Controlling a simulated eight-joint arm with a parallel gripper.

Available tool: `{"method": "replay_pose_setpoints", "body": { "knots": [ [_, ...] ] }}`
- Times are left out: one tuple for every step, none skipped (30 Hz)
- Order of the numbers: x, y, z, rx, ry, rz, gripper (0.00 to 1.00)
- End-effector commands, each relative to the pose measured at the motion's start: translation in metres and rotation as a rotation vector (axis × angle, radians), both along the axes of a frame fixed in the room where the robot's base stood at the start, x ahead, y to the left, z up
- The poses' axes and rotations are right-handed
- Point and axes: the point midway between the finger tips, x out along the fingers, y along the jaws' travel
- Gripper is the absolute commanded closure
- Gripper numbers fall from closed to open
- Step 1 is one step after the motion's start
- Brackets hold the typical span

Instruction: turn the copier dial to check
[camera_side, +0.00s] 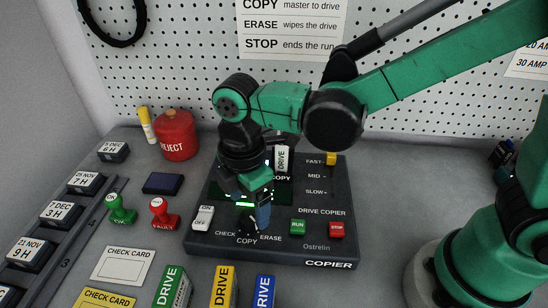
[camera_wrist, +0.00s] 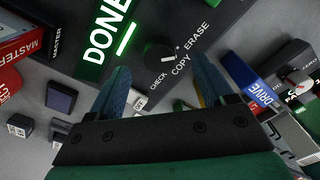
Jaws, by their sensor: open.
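The dark copier (camera_side: 335,245) lies on the bench with CHECK, COPY and ERASE lettered around its dial. The dial (camera_wrist: 159,53) is a round black knob in the wrist view. A small pale mark shows on its COPY side, but I cannot tell its exact setting. My gripper (camera_side: 254,221) points down over the dial area. In the wrist view its two blue fingers (camera_wrist: 162,82) are apart, with the dial beyond and between them; no contact shows. The copier's screen (camera_wrist: 108,35) reads DONE in the wrist view.
On the copier are a white ON/OFF switch (camera_side: 203,217), a green RUN button (camera_side: 298,227), a red STOP button (camera_side: 337,230) and an upright drive (camera_side: 282,158). Stamps (camera_side: 165,214), labelled drives (camera_side: 172,287) and a check card (camera_side: 123,266) lie around it.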

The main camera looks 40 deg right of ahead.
Motion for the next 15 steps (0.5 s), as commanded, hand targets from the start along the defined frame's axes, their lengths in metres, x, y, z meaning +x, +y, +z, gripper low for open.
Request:
{"method": "replay_pose_setpoints", "body": {
  "knots": [
    [0.001, 0.0, -0.007, 0.0, 0.0, -0.001, 0.26],
    [0.001, 0.0, -0.01, 0.0, -0.001, -0.001, 0.26],
    [0.001, 0.0, -0.014, 0.0, -0.001, -0.002, 0.26],
    [0.001, 0.0, -0.017, 0.001, -0.001, -0.002, 0.26],
    [0.001, 0.0, -0.019, 0.001, -0.001, -0.002, 0.26],
    [0.001, 0.0, -0.022, 0.001, -0.001, -0.002, 0.26],
    [0.0, 0.0, -0.023, 0.001, -0.001, -0.003, 0.26],
    [0.0, 0.0, -0.024, 0.001, -0.001, -0.003, 0.26],
    [0.0, 0.0, -0.025, 0.001, -0.001, -0.003, 0.26],
    [0.0, 0.0, -0.026, 0.001, -0.001, -0.003, 0.26],
    [0.0, 0.0, -0.026, 0.001, -0.001, -0.003, 0.26],
    [0.0, 0.0, -0.026, 0.001, -0.001, -0.003, 0.26],
    [0.0, 0.0, -0.026, 0.001, -0.002, -0.003, 0.26],
    [0.0, 0.0, -0.026, 0.001, -0.002, -0.003, 0.26],
    [0.0, 0.0, -0.026, 0.001, -0.002, -0.003, 0.26]
  ]
}}
